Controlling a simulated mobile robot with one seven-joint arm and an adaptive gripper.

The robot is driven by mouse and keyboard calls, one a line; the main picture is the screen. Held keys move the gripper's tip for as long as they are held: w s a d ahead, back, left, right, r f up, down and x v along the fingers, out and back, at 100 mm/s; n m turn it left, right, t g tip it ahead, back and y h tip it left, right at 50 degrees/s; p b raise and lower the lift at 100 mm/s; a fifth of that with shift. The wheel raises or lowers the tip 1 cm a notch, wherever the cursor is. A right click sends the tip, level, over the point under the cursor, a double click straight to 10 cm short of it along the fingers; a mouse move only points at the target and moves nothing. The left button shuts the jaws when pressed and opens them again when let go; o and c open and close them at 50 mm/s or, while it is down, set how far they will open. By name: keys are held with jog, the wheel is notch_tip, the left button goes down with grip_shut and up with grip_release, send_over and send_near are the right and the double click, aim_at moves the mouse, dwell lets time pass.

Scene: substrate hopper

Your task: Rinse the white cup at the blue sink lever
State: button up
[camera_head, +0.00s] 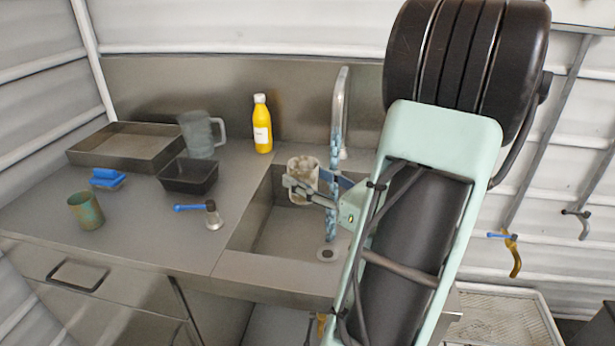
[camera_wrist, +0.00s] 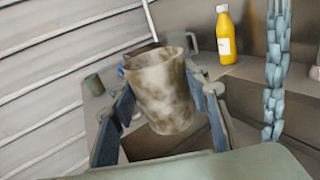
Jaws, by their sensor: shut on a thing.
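The white cup (camera_head: 304,172) is mottled with brown stains. My gripper (camera_head: 312,188) is shut on it and holds it above the sink basin (camera_head: 283,233). In the wrist view the cup (camera_wrist: 160,88) stands between the two blue-padded fingers, mouth up and slightly tilted. A bluish-white stream of water (camera_head: 334,205) falls from the tall faucet (camera_head: 341,95) towards the drain. The stream (camera_wrist: 276,75) is to the right of the cup and apart from it. A blue lever (camera_head: 188,208) on a metal fitting stands on the counter left of the sink.
A grey pitcher (camera_head: 201,134), a dark bin (camera_head: 188,177), a shallow tray (camera_head: 125,146), a blue sponge-like block (camera_head: 107,178) and a green cup (camera_head: 86,210) are on the counter. Another blue-handled tap (camera_head: 511,250) is at the right wall.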

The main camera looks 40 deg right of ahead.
jog(key=w+d+f+b, duration=0.1)
jog(key=w+d, duration=0.1)
jog(key=d, duration=0.4)
jog(key=w+d+f+b, duration=0.1)
jog(key=w+d, duration=0.1)
jog(key=d, duration=0.5)
jog(key=shift+d+f, duration=0.2)
jog(key=shift+f, duration=0.15)
jog(key=shift+s, duration=0.1)
dwell(0.7)
jog(key=shift+s+d, duration=0.15)
jog(key=shift+s, duration=0.3)
jog(key=shift+w, duration=0.15)
jog(key=shift+w, duration=0.5)
